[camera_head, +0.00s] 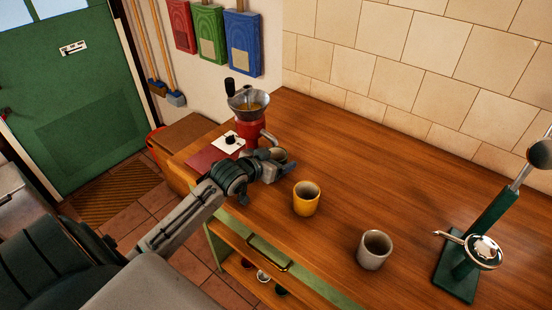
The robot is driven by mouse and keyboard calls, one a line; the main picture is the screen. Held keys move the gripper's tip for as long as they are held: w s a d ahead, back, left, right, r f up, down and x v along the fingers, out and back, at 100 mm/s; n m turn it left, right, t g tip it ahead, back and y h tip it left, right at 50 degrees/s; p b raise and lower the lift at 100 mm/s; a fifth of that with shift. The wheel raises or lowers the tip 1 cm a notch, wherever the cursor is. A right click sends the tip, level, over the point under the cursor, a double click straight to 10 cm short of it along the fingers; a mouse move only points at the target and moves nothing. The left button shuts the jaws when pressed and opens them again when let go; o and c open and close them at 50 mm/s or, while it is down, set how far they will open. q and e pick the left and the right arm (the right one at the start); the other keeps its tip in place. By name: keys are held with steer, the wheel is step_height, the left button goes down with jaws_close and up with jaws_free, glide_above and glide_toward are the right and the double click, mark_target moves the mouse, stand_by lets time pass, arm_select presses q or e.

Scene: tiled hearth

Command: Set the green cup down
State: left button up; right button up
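My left gripper (281,164) reaches in from the left over the near left part of the wooden counter. Its fingers are closed around a small cup, the green cup (278,154), beside the red grinder. Only the rim and part of the inside show clearly; the fingers hide most of its wall, and its colour looks dull grey-green. I cannot tell whether its base touches the counter. My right gripper is not in view.
A red grinder (250,130) with a metal hopper stands just behind the gripper. A yellow cup (306,199) and a grey-white cup (374,250) stand upright to the right. A green lever press (463,262) is at far right. The counter's (400,185) middle is clear.

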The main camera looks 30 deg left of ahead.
arm_select(q)
steer(key=shift+s+r, duration=0.1)
steer(key=shift+r, duration=0.1)
steer(key=v, duration=1.1)
steer(key=shift+s, duration=0.4)
steer(key=shift+a+r, duration=0.1)
